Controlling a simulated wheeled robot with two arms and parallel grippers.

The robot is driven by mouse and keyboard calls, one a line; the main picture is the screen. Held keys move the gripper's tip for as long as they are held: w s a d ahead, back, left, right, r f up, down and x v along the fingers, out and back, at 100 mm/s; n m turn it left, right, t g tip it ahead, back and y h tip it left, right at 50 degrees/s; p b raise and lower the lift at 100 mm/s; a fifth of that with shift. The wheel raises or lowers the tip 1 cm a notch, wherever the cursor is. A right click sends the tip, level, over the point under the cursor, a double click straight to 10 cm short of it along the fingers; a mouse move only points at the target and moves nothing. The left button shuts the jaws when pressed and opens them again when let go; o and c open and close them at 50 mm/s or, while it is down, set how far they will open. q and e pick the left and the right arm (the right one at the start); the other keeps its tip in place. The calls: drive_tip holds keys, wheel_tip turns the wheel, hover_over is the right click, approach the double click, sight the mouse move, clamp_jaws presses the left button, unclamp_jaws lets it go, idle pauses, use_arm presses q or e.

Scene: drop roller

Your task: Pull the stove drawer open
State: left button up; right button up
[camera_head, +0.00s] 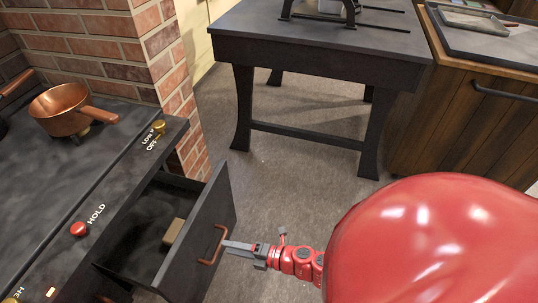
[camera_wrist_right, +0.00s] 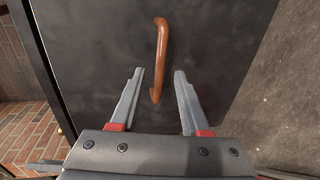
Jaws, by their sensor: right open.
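The dark stove drawer (camera_head: 208,232) stands pulled out from the stove, and its inside shows in the head view. A tan block-like object (camera_head: 173,233) is in it. The copper-coloured drawer handle (camera_head: 213,246) is on its front; in the right wrist view the handle (camera_wrist_right: 161,55) lies ahead, upright in the picture. My right gripper (camera_head: 228,245) is at the drawer front beside the handle. In the wrist view my right gripper (camera_wrist_right: 158,75) is open, with the handle's near end between the line of its fingers; I cannot tell if they touch. My left gripper is not in view.
The stove top (camera_head: 80,160) holds a copper pan (camera_head: 62,108) at left. A brick wall (camera_head: 110,45) stands behind it. A dark table (camera_head: 320,45) and a wooden cabinet (camera_head: 470,120) stand beyond. Floor (camera_head: 285,175) between them and the drawer is clear.

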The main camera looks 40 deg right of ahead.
drive_tip(key=p+v, duration=0.2)
drive_tip(key=v, duration=1)
drive_tip(key=shift+s, duration=0.2)
drive_tip(key=shift+d, duration=0.1)
